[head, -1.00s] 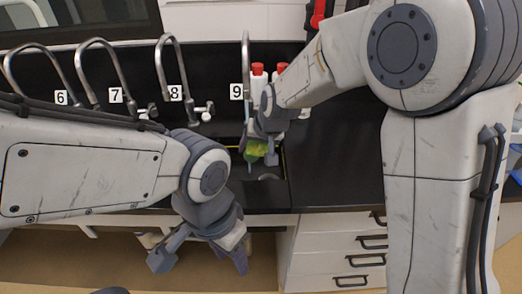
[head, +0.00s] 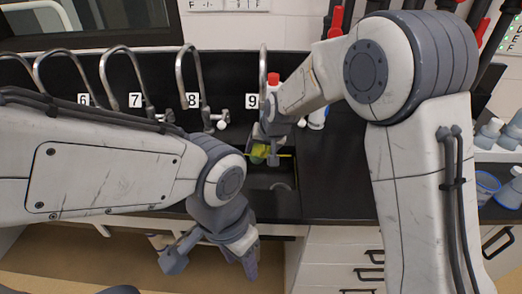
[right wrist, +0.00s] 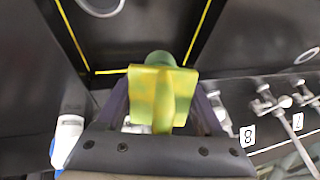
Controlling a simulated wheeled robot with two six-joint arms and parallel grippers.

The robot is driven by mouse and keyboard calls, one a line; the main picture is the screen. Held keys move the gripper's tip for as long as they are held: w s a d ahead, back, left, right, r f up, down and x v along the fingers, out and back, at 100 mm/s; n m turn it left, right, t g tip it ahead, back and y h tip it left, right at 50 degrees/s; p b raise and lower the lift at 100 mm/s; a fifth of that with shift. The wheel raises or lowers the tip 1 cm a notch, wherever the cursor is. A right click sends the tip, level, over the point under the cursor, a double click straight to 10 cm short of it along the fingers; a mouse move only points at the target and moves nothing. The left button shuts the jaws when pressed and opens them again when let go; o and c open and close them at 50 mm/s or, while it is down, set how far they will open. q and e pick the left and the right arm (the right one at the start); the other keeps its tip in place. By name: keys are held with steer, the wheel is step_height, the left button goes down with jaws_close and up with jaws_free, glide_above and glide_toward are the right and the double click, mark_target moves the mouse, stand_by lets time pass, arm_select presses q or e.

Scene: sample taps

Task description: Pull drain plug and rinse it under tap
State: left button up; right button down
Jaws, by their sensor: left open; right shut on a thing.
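My right gripper (head: 262,150) is shut on the yellow-green drain plug (right wrist: 163,95) and holds it over the sink (head: 265,202) by the number 9 label. In the head view the plug (head: 258,153) is partly hidden by the gripper. The curved metal tap (head: 263,62) marked 9 stands behind it, its lower part hidden by my right arm. I cannot tell whether water runs. A round metal drain ring (right wrist: 100,5) shows at the top edge of the right wrist view, apart from the plug. My left gripper (head: 212,262) is open and empty, low in front of the counter.
Taps marked 6, 7 and 8 (head: 190,65) stand left along the dark back panel. The black counter (head: 340,190) right of the sink is clear. Drawers (head: 340,262) lie below; blue-rimmed containers (head: 487,185) are at far right.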

steer(key=shift+d, duration=0.2)
steer(key=shift+s+d+b, duration=0.1)
steer(key=shift+d+b, duration=0.3)
steer(key=shift+b, duration=0.05)
steer(key=shift+a+r, duration=0.1)
steer(key=shift+a+p, duration=0.5)
steer(key=shift+p, duration=0.1)
steer(key=shift+d, duration=0.15)
steer(key=shift+d+b, duration=0.45)
steer(key=shift+b, duration=0.05)
